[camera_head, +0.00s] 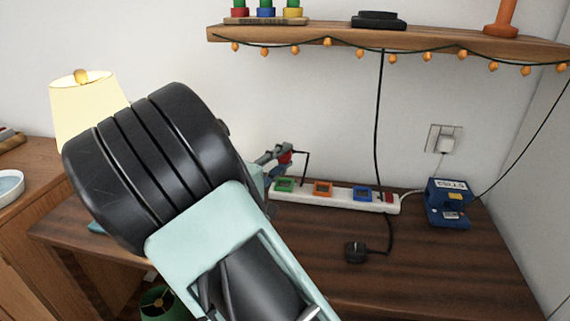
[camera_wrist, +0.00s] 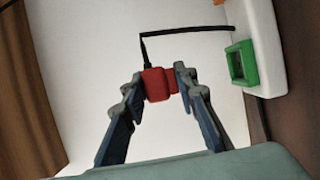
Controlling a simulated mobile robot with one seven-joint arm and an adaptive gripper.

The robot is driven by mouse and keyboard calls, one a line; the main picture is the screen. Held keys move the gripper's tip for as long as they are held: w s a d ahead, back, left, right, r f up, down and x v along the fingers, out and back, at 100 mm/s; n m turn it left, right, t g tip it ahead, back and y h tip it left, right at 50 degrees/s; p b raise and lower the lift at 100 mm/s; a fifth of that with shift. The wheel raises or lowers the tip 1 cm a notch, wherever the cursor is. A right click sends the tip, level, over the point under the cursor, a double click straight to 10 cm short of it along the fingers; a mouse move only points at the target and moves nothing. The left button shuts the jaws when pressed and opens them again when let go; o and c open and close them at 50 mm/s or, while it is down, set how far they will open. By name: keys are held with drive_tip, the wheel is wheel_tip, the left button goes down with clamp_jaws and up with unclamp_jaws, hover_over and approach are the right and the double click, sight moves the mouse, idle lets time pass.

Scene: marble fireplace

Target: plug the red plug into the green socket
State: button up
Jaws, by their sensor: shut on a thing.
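My gripper (camera_head: 278,156) is shut on the red plug (camera_head: 286,157) and holds it in the air above the left end of the white power strip. In the wrist view, the red plug (camera_wrist: 157,86) sits between the two fingertips of my gripper (camera_wrist: 161,79). A black cord leaves it. The green socket (camera_head: 284,185) is at the left end of the strip, below the plug in the head view. The green socket (camera_wrist: 241,63) also shows in the wrist view, to the right of the plug and apart from it. The socket appears empty.
The white power strip (camera_head: 343,197) also has an orange socket (camera_head: 323,188) and a blue socket (camera_head: 361,193). A black plug (camera_head: 355,252) lies in front on the dark wooden table (camera_head: 430,275). A blue device (camera_head: 448,203) stands right. A shelf (camera_head: 350,42) hangs above.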

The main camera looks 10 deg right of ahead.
sight(282, 187)
idle(0.4)
wheel_tip(282, 187, down, 6)
drive_tip(key=b, duration=0.5)
drive_tip(key=shift+s+r, duration=0.1)
drive_tip(key=shift+r, duration=0.15)
drive_tip(key=shift+f+b, duration=0.2)
drive_tip(key=shift+b, duration=0.1)
